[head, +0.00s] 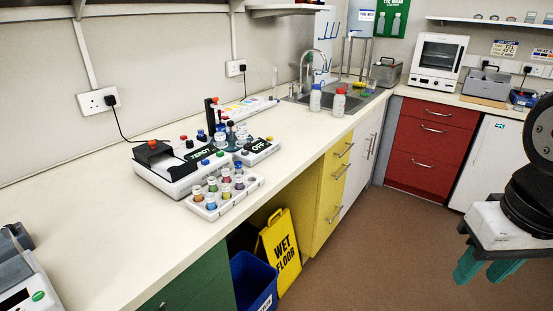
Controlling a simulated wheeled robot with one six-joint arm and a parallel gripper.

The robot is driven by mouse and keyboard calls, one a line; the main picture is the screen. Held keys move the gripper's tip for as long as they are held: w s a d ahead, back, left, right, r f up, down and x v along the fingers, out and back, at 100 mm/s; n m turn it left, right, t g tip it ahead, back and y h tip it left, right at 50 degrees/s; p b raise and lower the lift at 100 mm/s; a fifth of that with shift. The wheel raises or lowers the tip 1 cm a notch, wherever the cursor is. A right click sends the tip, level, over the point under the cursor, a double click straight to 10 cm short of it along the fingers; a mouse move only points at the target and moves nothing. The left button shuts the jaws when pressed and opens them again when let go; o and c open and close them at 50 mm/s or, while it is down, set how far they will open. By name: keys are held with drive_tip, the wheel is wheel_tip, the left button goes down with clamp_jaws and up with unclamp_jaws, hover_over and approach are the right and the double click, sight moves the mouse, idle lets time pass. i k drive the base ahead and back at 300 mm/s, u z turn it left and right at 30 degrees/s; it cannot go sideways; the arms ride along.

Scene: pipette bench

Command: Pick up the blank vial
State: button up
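A white vial rack (238,202) stands near the front edge of the bench, holding several small vials with coloured contents and mixed caps. The vials are too small for me to read any label, so I cannot tell which is the blank vial. My gripper (482,275) hangs at the lower right, over the floor and well away from the bench. Its two teal fingers are apart with nothing between them.
The white bench top (95,213) is clear left of the instrument. A sink (325,98) with two bottles in front lies farther back. A yellow wet-floor sign (281,250) and blue bin (254,283) stand below the bench. The brown floor (390,245) is open between bench and gripper.

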sight(237, 164)
drive_tip(key=z, duration=0.05)
drive_tip(key=i, duration=1.3)
drive_tip(key=u, duration=0.75)
